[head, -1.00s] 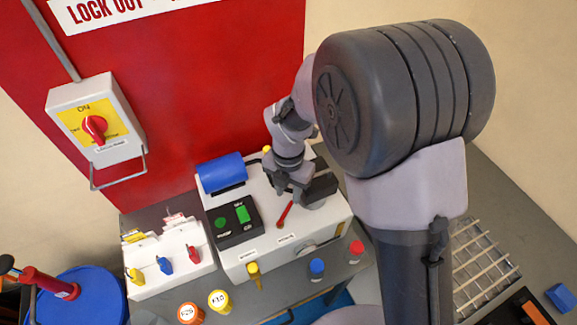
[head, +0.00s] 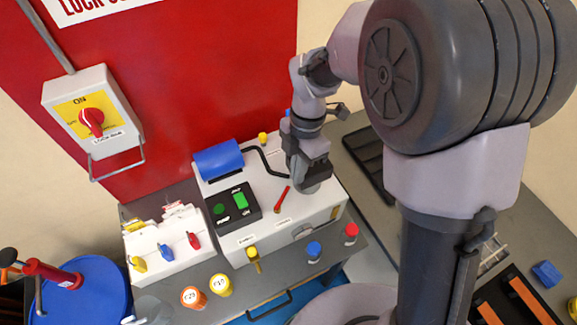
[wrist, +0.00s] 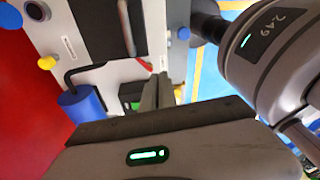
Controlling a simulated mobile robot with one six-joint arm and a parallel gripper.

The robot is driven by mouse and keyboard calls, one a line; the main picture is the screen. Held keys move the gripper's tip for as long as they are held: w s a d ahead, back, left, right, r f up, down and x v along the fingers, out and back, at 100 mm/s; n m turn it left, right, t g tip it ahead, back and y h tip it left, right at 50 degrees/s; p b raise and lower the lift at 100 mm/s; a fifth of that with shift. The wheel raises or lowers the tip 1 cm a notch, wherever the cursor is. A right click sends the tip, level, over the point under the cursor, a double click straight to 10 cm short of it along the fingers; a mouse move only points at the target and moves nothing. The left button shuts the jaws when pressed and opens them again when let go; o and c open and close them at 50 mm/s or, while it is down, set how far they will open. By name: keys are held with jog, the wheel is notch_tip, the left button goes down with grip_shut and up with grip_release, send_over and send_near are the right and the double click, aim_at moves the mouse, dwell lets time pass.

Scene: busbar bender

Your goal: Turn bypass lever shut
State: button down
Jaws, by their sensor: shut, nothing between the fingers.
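A red lever (head: 282,199) lies on the top of the white machine (head: 268,222), slanting up to the right in the head view. A yellow lever (head: 253,258) hangs at the machine's front edge. The small labels near them are too blurred to read, so I cannot tell which is the bypass lever. My gripper (head: 312,182) is over the machine's right part, right of the red lever and apart from it, holding nothing.
On the machine are a blue cylinder (head: 218,160), a black button box (head: 232,205) and a black cable (head: 265,160). Blue (head: 314,250) and red (head: 351,231) knobs stand at the front right. A red panel stands behind.

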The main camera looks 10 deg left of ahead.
jog(key=s+d+f+m+g+y+b, duration=0.2)
jog(key=s+d+f+m+g+y, duration=0.25)
jog(key=m, duration=0.45)
jog(key=n+t+y+b, duration=0.4)
jog(key=n+t+y, duration=0.6)
jog(key=n, duration=2.3)
send_near(287, 193)
jog(key=shift+t+h, duration=0.45)
jog(key=shift+h, duration=0.3)
jog(key=x, duration=0.2)
jog(key=b+x, duration=0.1)
jog(key=x, duration=0.2)
jog(key=shift+s+a, duration=0.2)
jog(key=shift+a, duration=0.3)
jog(key=shift+w+a+r, duration=0.1)
jog(key=shift+w+a, duration=0.05)
jog(key=shift+a, duration=0.2)
